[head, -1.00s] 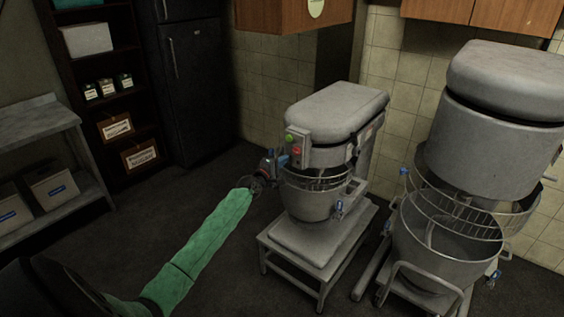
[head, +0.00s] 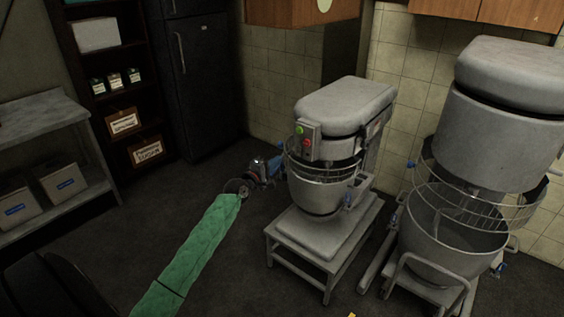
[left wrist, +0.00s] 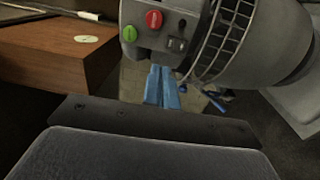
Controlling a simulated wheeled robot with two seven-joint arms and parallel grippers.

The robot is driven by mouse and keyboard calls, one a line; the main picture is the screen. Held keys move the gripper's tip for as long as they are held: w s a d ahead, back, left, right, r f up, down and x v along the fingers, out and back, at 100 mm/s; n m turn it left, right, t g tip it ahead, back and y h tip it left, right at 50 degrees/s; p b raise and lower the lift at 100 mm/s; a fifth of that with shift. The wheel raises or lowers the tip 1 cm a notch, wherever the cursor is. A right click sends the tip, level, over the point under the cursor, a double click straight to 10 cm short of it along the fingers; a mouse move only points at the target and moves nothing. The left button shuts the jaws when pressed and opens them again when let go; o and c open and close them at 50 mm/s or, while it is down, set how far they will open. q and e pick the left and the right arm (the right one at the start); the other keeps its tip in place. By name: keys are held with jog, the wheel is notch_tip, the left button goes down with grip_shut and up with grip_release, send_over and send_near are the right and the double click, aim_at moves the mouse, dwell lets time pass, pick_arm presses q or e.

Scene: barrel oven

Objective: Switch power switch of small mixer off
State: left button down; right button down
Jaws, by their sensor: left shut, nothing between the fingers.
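The small mixer (head: 345,104) stands on a low metal stand, with a grey control box (head: 309,142) on its front left. In the left wrist view, the box (left wrist: 146,31) carries a red button (left wrist: 154,19), a green button (left wrist: 130,34) and a small dark switch (left wrist: 177,44). The switch's position is too small to tell. My left gripper (head: 275,164) is left of and below the box, apart from it. Its blue fingers (left wrist: 162,86) are together and empty, just below the box in the left wrist view. My right gripper is not in view.
A large mixer (head: 505,95) with a wire guard and bowl stands to the right. A wooden cabinet (head: 300,11) hangs above at the back. A dark fridge (head: 200,85), shelves and a metal table (head: 40,118) are at the left. The floor left of the small mixer is clear.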

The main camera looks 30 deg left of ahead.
pick_arm(q)
jog(key=s, duration=0.2)
jog(key=shift+s+r+b, duration=0.15)
jog(key=shift+s+b, duration=0.15)
jog(key=shift+s, duration=0.1)
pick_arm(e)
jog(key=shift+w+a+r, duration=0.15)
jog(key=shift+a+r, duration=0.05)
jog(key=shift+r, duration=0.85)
